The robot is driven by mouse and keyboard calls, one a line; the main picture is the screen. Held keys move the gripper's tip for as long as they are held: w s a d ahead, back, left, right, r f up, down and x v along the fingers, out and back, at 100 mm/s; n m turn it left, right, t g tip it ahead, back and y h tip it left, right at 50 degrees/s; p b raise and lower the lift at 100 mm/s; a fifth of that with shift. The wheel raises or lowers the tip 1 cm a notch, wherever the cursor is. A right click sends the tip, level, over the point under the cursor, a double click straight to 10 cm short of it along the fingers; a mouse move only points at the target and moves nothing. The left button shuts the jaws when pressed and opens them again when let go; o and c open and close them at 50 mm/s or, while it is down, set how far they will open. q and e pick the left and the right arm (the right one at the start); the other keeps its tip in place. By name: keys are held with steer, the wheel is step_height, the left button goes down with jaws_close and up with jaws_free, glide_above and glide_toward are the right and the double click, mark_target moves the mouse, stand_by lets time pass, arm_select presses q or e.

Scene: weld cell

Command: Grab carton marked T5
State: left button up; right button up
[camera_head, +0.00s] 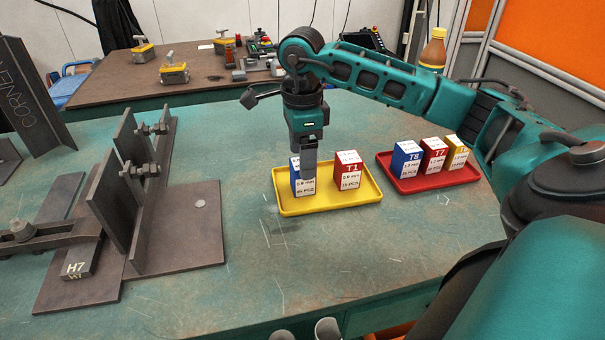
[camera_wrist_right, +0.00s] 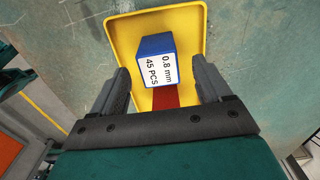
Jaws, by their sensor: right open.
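A blue carton (camera_head: 308,187) with a white label stands in the yellow tray (camera_head: 330,204). Its mark is hidden behind my right gripper (camera_head: 309,168) in the head view. In the right wrist view the blue carton (camera_wrist_right: 156,46) shows "0.8 mm" and "45 PCS". My right gripper (camera_wrist_right: 163,78) is open above the tray, and the carton shows in the gap between its fingers. I cannot tell how far down the fingers reach beside it. No mark T5 is readable. A red carton marked T1 (camera_head: 347,170) stands to its right. My left gripper is not in view.
A red tray (camera_head: 430,184) to the right holds a blue carton T8 (camera_head: 407,160), a red carton T7 (camera_head: 433,155) and a yellow carton (camera_head: 456,151). A steel fixture (camera_head: 150,200) stands left. The bench front is mostly clear.

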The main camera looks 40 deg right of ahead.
step_height(320, 180, down, 6)
steer(key=shift+s+b, duration=0.1)
steer(key=shift+b, duration=0.45)
steer(key=c, duration=1.1)
steer(key=shift+r, duration=0.15)
